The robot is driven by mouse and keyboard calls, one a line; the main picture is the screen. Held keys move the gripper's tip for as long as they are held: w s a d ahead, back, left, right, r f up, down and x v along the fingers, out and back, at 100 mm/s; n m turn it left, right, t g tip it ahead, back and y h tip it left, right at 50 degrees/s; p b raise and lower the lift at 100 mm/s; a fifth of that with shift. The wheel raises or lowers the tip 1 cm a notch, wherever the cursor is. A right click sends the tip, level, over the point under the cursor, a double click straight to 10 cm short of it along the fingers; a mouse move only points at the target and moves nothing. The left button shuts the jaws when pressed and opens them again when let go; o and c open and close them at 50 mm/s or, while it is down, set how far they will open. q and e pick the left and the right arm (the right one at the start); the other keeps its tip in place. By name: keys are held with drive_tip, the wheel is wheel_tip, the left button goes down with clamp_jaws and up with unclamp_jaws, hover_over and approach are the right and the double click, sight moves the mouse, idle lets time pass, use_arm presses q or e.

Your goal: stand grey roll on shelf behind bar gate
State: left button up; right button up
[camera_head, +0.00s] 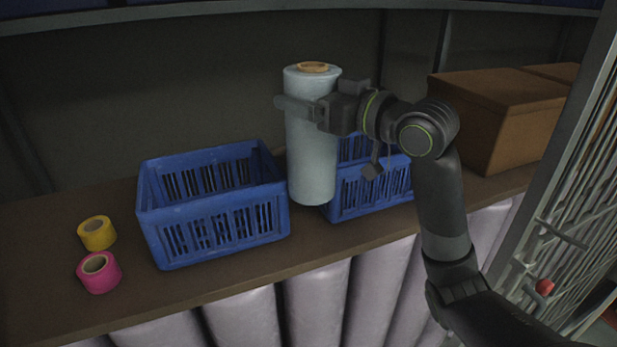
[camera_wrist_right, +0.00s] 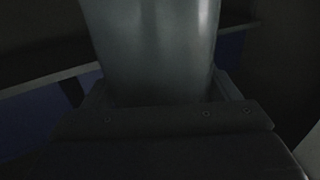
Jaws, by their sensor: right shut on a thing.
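The grey roll (camera_head: 312,160) is a tall pale cylinder with a tan core at its top, and it is upright. My right gripper (camera_head: 300,108) is shut around its upper part, coming in from the right. In the right wrist view the roll (camera_wrist_right: 155,50) fills the space between the fingers. The roll is in front of the gap between two blue crates; I cannot tell if its base touches the shelf (camera_head: 200,285). The bar gate (camera_head: 575,220) stands at the right, swung out from the shelf. My left gripper is not in view.
One blue crate (camera_head: 215,232) stands left of the roll, another blue crate (camera_head: 370,195) right of it, partly hidden. Yellow tape (camera_head: 97,240) and pink tape (camera_head: 100,285) lie at the left. Brown boxes (camera_head: 490,100) stand at the right. Several wrapped rolls (camera_head: 320,300) fill the space below.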

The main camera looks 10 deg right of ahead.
sight(311, 161)
wheel_tip(311, 161, down, 5)
drive_tip(key=b, duration=0.3)
drive_tip(key=shift+a+r, duration=0.1)
wheel_tip(311, 161, down, 2)
drive_tip(key=shift+f+b, duration=0.1)
drive_tip(key=shift+b, duration=1.05)
drive_tip(key=shift+f+b, duration=0.4)
drive_tip(key=shift+f, duration=0.1)
wheel_tip(311, 161, down, 4)
drive_tip(key=b, duration=0.3)
drive_tip(key=shift+r, duration=0.15)
drive_tip(key=shift+f+b, duration=0.2)
drive_tip(key=shift+b, duration=0.2)
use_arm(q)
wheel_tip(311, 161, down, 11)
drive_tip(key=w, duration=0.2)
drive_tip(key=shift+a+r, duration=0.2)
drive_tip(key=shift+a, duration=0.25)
use_arm(e)
drive_tip(key=shift+r, duration=0.1)
